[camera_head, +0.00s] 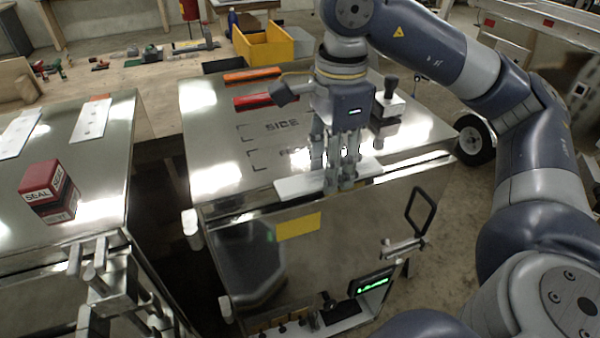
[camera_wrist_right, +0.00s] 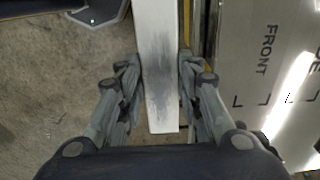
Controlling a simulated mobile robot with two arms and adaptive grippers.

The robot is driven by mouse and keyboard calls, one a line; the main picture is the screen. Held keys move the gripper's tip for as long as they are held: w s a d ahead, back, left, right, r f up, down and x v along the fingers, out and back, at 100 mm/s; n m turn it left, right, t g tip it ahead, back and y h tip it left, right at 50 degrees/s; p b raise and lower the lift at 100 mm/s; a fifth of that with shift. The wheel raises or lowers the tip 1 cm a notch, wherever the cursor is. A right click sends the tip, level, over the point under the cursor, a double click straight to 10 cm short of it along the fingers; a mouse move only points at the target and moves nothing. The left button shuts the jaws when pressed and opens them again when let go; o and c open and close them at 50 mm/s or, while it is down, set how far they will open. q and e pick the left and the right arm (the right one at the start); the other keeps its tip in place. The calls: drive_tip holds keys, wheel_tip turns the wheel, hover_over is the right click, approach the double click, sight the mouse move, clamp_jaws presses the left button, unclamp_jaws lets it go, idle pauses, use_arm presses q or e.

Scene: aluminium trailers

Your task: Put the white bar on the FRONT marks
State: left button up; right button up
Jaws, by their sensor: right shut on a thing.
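The white bar (camera_head: 298,186) is held crosswise in my right gripper (camera_head: 340,182), near the front edge of the middle trailer's top (camera_head: 215,152). In the right wrist view, the bar (camera_wrist_right: 158,55) runs between the fingers of my right gripper (camera_wrist_right: 160,80), with a grey smudge on its face. There it appears over the floor, just outside the trailer edge. The FRONT marks (camera_wrist_right: 267,50) lie on the trailer top to its right, with black corner marks. In the head view, my gripper partly hides the FRONT lettering (camera_head: 290,152). My left gripper is not in view.
SIDE marks (camera_head: 282,126) lie behind FRONT. A red SEAL box (camera_head: 47,188) sits on the left trailer. A yellow bin (camera_head: 262,46) stands behind.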

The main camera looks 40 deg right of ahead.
sight(298, 150)
drive_tip(key=w+d+p, duration=0.1)
drive_tip(key=w, duration=0.2)
drive_tip(key=w+d+p, duration=0.1)
drive_tip(key=w+p, duration=0.1)
drive_tip(key=w, duration=0.2)
drive_tip(key=w+d+f+p, duration=0.1)
drive_tip(key=w, duration=0.3)
drive_tip(key=shift+w+d, duration=0.25)
drive_tip(key=w, duration=0.1)
drive_tip(key=w+p, duration=0.1)
drive_tip(key=w, duration=0.1)
drive_tip(key=shift+w+d+f+p, duration=0.3)
drive_tip(key=shift+f+p, duration=0.05)
drive_tip(key=shift+p, duration=0.05)
drive_tip(key=shift+w+d, duration=0.1)
drive_tip(key=shift+w, duration=0.25)
wheel_tip(298, 150, down, 3)
drive_tip(key=shift+f+p, duration=0.15)
drive_tip(key=shift+p, duration=1.1)
drive_tip(key=shift+f, duration=0.35)
drive_tip(key=o, duration=0.6)
drive_tip(key=shift+f+b, duration=0.1)
drive_tip(key=shift+b, duration=0.2)
drive_tip(key=o, duration=0.5)
drive_tip(key=shift+c, duration=0.2)
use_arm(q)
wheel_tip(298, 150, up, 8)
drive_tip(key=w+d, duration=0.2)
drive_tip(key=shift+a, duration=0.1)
